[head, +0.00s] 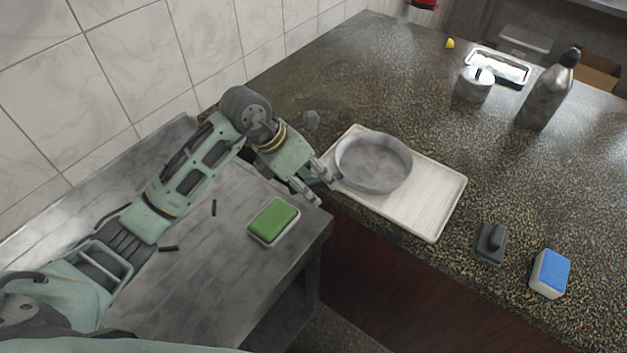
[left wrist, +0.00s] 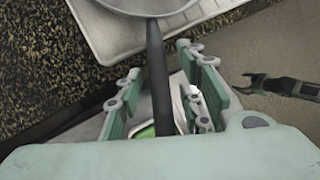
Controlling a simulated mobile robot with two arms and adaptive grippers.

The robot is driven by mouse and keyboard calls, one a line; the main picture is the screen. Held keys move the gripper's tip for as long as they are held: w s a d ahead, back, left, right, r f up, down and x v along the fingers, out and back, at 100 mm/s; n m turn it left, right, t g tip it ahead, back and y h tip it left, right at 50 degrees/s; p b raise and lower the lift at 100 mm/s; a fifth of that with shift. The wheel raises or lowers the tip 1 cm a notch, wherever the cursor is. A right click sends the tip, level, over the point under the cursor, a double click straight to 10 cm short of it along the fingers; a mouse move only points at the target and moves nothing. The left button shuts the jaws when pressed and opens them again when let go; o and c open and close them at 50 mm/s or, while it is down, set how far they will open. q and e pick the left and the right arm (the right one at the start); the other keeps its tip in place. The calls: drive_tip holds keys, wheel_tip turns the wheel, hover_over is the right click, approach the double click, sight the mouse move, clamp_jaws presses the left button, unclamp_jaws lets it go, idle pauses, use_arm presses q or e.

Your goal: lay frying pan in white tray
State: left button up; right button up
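The grey frying pan (head: 372,168) sits at the left part of the white tray (head: 430,205) on the dark speckled counter. It looks level; I cannot tell whether its base rests fully on the tray. In the left wrist view the pan's rim (left wrist: 145,8) shows at the top, over the tray (left wrist: 95,35). Its dark handle (left wrist: 157,75) runs between the fingers of my left gripper (left wrist: 165,95). The fingers stand apart, with gaps on both sides of the handle. In the head view my left gripper (head: 320,185) is at the pan's left. My right gripper is not in the head view; a dark gripper-like shape (left wrist: 285,87) shows at the wrist view's right.
A green sponge (head: 273,221) lies on the grey side table. A dark-handled scrubber (head: 491,243) and a blue sponge (head: 550,273) are right of the tray. A metal bottle (head: 547,95), a lidded pot (head: 474,84) and a metal tray (head: 498,66) stand farther back. A tiled wall borders the left.

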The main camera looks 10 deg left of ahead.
use_arm(q)
drive_tip(key=shift+r, duration=0.1)
drive_tip(key=b+v, duration=0.2)
drive_tip(key=v, duration=1)
